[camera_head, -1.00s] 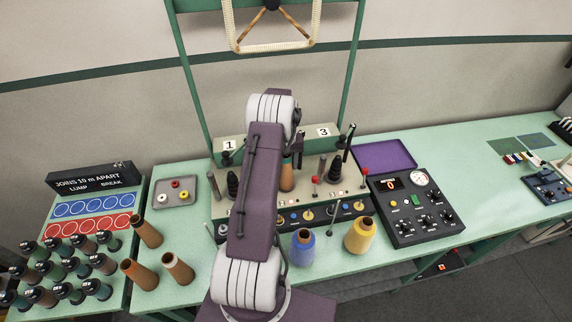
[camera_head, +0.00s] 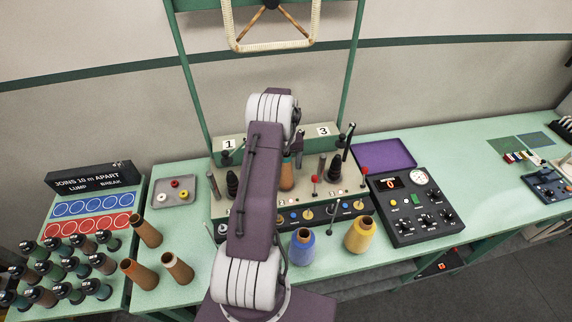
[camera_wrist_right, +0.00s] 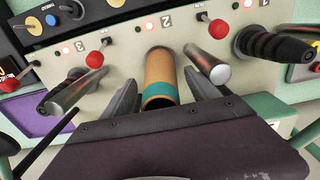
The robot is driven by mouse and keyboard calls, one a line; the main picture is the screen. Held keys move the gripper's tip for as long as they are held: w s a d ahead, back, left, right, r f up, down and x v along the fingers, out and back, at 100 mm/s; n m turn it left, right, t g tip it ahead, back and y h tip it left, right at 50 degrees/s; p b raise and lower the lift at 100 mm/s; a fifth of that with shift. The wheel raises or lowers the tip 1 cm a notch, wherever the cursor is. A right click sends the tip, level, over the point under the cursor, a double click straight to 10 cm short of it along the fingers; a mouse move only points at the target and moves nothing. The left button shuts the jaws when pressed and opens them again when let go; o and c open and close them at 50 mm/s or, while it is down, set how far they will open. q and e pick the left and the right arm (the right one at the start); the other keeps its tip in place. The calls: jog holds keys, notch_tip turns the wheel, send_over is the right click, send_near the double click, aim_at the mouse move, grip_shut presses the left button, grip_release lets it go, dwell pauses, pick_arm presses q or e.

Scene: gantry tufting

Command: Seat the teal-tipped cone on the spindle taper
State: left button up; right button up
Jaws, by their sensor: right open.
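The brown cone with a teal band near its end (camera_wrist_right: 159,72) stands at position 2 of the cream spindle unit. It also shows in the head view (camera_head: 287,178), partly hidden by my right arm. My right gripper (camera_wrist_right: 163,96) is open, with one finger on each side of the cone's teal-banded end. Gaps show between the fingers and the cone. In the head view the gripper (camera_head: 297,147) is small and dark above the cone. The spindle taper under the cone is hidden, so I cannot tell how it sits. My left gripper is not in view.
Metal posts (camera_wrist_right: 207,66) and red-knobbed levers (camera_wrist_right: 218,29) stand close on both sides. A blue yarn cone (camera_head: 303,248) and a yellow one (camera_head: 360,236) stand in front. Several brown cones (camera_head: 178,268) stand at left. A black control box (camera_head: 414,207) is at right.

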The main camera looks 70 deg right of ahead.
jog(key=shift+r, duration=0.3)
notch_tip(320, 180, up, 8)
jog(key=shift+b, duration=0.95)
jog(key=shift+r, duration=0.25)
